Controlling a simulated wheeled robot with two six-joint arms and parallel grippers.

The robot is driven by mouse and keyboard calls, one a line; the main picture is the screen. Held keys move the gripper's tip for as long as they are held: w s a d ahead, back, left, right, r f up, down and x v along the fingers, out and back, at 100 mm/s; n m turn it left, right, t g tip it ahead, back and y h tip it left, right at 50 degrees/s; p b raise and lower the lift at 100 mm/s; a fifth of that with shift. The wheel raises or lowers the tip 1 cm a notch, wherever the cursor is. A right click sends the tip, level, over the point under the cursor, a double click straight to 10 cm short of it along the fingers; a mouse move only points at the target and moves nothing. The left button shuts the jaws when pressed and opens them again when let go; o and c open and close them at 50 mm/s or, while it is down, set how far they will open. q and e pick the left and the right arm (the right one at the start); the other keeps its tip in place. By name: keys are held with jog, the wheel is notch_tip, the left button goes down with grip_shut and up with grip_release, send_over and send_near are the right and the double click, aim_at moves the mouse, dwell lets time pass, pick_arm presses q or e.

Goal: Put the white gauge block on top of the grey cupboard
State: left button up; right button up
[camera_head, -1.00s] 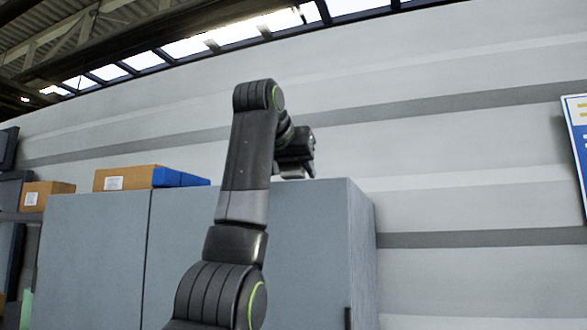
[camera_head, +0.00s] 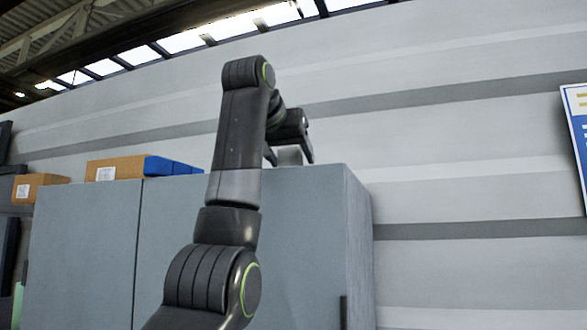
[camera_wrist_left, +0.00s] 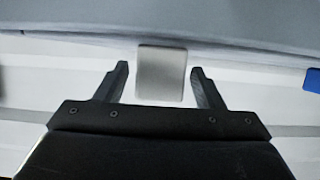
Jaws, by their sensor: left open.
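The white gauge block (camera_head: 290,156), pale grey-white in this light, stands at the top front edge of the grey cupboard (camera_head: 245,270). It appears to rest on the cupboard top, though its base is partly hidden by the edge. My left gripper (camera_head: 290,159) is open with one finger on each side of the block. In the left wrist view the block (camera_wrist_left: 161,74) sits between the spread fingers with a gap on both sides, against the grey cupboard surface (camera_wrist_left: 160,22). My right gripper is not in view.
A cardboard box (camera_head: 115,169) and a blue box (camera_head: 174,167) lie on the cupboard top to the left. Another cardboard box (camera_head: 40,188) is farther left. The cupboard top right of the block looks clear. A striped wall (camera_head: 470,150) stands behind.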

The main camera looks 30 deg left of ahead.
pick_arm(q)
jog(key=b+v, duration=0.2)
jog(key=v, duration=0.7)
jog(key=shift+s+d, duration=0.2)
jog(key=shift+s, duration=0.1)
